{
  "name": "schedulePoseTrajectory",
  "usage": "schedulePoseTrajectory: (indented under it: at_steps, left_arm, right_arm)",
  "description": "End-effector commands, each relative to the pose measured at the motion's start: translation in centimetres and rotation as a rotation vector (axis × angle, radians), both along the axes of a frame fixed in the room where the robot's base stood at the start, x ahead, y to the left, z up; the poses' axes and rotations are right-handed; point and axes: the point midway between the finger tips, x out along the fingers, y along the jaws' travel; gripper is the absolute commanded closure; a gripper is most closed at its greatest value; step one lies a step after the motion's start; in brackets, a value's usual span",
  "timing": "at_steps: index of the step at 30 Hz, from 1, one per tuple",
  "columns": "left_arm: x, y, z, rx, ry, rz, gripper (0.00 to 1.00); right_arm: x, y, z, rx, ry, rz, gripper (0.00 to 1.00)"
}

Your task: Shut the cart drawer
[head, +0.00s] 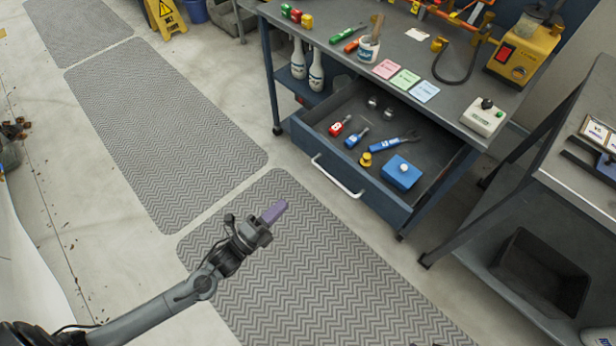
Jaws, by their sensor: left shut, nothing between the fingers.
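The cart drawer (350,188) is blue-grey and stands pulled out from under the top of the workbench cart (455,88). Its white bar handle (337,177) is on the front panel. Inside lie a red tool, a blue tool, a blue wrench-like tool (392,142), a yellow knob (366,159) and a blue box (401,173). My left gripper (275,212) has purple fingers, is shut and empty, and is over the floor mat, to the lower left of the handle and apart from it. My right gripper is out of view.
Grey ribbed mats (300,280) cover the floor before the cart. A second bench (590,170) with a black bin (540,272) stands at the right. Coloured cards, a brush cup (369,48) and a yellow machine (522,55) are on the cart top. A yellow sign (165,15) stands at the back.

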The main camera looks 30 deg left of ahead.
Motion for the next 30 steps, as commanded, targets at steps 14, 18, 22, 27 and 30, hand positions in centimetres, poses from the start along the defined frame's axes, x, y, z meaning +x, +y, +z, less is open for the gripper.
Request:
schedulePoseTrajectory:
  at_steps: [14, 18, 22, 27, 30]
  left_arm:
    - [8.0, -2.7, 1.4, -0.002, -0.007, 0.000, 1.00]
    - [9.6, -3.3, 1.8, -0.001, -0.004, 0.000, 1.00]
    - [10.5, -3.6, 2.0, -0.001, -0.003, 0.001, 1.00]
    - [10.9, -3.8, 2.2, -0.001, -0.002, 0.000, 1.00]
    - [11.0, -3.8, 2.2, 0.000, -0.001, 0.000, 1.00]
  right_arm:
    - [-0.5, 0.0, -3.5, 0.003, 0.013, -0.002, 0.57]
    - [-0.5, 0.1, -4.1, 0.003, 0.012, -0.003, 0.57]
    - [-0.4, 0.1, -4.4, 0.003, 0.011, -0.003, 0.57]
    - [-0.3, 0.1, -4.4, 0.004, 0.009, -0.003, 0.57]
    - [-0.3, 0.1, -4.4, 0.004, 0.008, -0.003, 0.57]
